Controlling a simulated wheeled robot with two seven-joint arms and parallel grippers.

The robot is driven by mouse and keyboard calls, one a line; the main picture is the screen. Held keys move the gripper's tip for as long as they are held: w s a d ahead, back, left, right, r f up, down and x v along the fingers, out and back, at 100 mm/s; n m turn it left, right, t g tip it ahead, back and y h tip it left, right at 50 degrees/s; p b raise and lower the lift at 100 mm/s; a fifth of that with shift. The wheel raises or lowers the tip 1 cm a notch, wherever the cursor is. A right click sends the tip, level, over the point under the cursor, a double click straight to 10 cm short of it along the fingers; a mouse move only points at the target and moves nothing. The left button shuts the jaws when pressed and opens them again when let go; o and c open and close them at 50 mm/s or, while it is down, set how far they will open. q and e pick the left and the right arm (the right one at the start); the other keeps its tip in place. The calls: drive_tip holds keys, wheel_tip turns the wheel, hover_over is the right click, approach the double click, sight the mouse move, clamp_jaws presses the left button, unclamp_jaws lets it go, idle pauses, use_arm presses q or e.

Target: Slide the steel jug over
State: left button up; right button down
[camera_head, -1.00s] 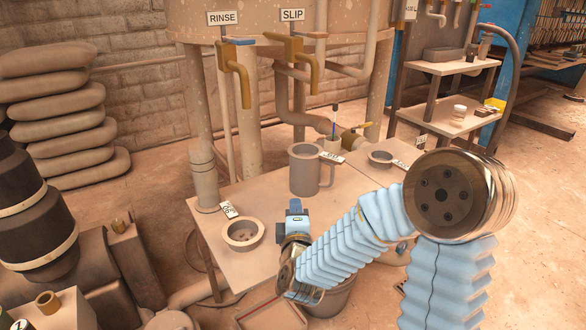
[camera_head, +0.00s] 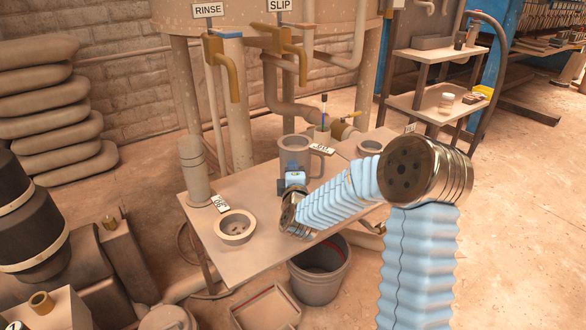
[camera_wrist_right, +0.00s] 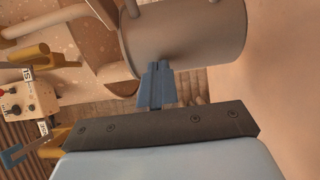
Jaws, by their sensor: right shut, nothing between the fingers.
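The steel jug (camera_head: 296,146) is a grey cylinder with a handle on its right side. It stands upright on the small table (camera_head: 258,258). My right gripper (camera_head: 292,181) is shut and empty, low at the near side of the jug, covering part of it. In the right wrist view the shut blue fingers (camera_wrist_right: 158,72) reach to the jug (camera_wrist_right: 200,40); I cannot tell whether they touch it. My left gripper is out of view.
A ring-shaped dish (camera_head: 235,238) with a label sits at the table's near left, a tall cylinder (camera_head: 192,182) at its left edge. A small pot (camera_head: 322,133) with a brush stands behind the jug. Another dish (camera_head: 371,147) is to the right. A bucket (camera_head: 318,282) stands below.

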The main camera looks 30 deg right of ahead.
sight(299, 162)
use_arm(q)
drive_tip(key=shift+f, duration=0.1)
use_arm(e)
drive_tip(key=shift+d, duration=0.2)
drive_tip(key=d, duration=0.1)
drive_tip(key=w+d+b, duration=0.1)
drive_tip(key=shift+d, duration=0.3)
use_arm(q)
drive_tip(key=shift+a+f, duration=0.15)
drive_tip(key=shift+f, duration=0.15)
